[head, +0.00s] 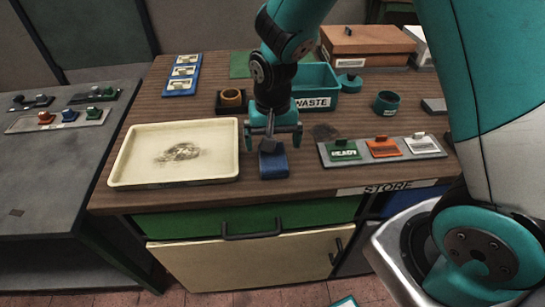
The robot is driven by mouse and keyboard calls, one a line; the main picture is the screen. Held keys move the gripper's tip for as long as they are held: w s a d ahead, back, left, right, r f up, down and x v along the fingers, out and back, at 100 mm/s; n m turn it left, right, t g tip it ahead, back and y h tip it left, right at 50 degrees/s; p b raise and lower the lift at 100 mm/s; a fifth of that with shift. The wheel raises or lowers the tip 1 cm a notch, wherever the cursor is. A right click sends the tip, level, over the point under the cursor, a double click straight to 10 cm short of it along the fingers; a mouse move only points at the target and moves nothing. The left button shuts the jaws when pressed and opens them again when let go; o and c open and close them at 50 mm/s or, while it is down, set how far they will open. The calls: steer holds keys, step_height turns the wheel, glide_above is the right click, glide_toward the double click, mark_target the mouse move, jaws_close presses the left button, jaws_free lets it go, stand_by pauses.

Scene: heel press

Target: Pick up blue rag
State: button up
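A small blue object (274,165), which looks like the blue rag, lies on the wooden worktop just right of the cream tray. A grey upright piece stands at its top, partly between my fingers. My gripper (272,138) points down just above and behind it, with its two fingers spread apart on either side of the grey piece. The fingers do not look closed on anything. I cannot tell whether either finger touches the blue object.
The cream tray (126,180) with a dark smear is at left. A grey strip (384,161) with green, orange and white tagged pieces is at right. The worktop's front edge is close.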

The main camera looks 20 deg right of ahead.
mark_target(273, 155)
steer(key=shift+f+p, duration=0.65)
steer(key=shift+f, duration=2.05)
steer(key=c, duration=1)
steer(key=shift+r, duration=0.1)
step_height(273, 155, up, 20)
steer(key=b, duration=0.1)
steer(key=shift+o, duration=0.4)
